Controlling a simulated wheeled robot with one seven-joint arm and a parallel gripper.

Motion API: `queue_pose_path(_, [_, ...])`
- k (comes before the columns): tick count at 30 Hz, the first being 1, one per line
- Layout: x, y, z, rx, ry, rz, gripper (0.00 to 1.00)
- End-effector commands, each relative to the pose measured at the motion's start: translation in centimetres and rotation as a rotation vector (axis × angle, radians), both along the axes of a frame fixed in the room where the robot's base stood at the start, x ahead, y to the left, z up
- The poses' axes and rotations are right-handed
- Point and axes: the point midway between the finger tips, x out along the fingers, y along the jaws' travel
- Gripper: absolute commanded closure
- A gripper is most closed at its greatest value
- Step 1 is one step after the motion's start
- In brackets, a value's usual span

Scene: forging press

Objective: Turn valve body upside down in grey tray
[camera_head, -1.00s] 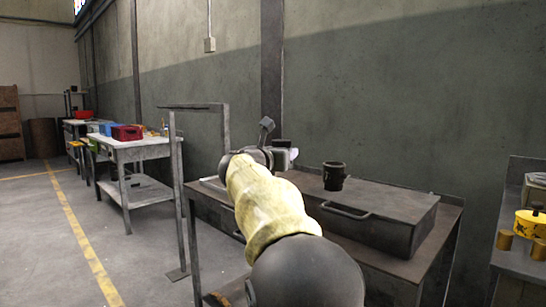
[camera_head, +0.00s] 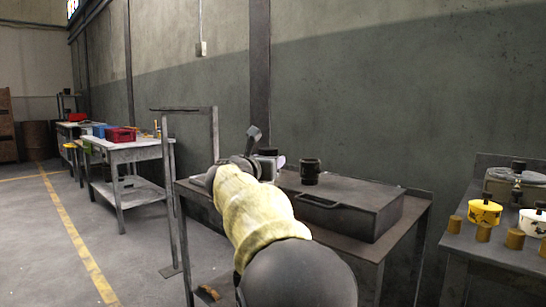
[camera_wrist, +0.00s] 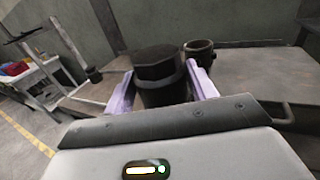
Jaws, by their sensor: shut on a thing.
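My gripper (camera_wrist: 162,85) is shut on a dark, round-bodied part with a faceted top, which looks like the valve body (camera_wrist: 160,75). The part stands between the two pale purple fingers in the wrist view; its lower end is hidden behind the gripper housing. A pale edge left of my arm may be the grey tray (camera_head: 198,181); the rest is hidden by the arm.
A dark flat box with a handle (camera_head: 355,207) lies on the table. A black cup-like part (camera_head: 310,172) stands on it, right of my gripper. A metal frame (camera_head: 165,190) stands at left. A right table holds a yellow tin (camera_head: 484,212) and several brass cylinders.

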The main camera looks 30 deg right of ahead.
Motion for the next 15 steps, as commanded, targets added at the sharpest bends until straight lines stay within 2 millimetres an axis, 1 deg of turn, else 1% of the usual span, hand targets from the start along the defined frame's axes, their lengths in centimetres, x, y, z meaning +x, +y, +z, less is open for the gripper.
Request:
queue_pose_path(6, [-0.5, -0.7, -1.9, -0.001, 0.003, 0.005, 0.69])
queue_pose_path(11, [-0.8, -0.3, -4.2, -0.001, 0.004, 0.029, 0.69])
queue_pose_path(15, [-1.1, 0.5, -7.2, -0.001, 0.005, 0.066, 0.69])
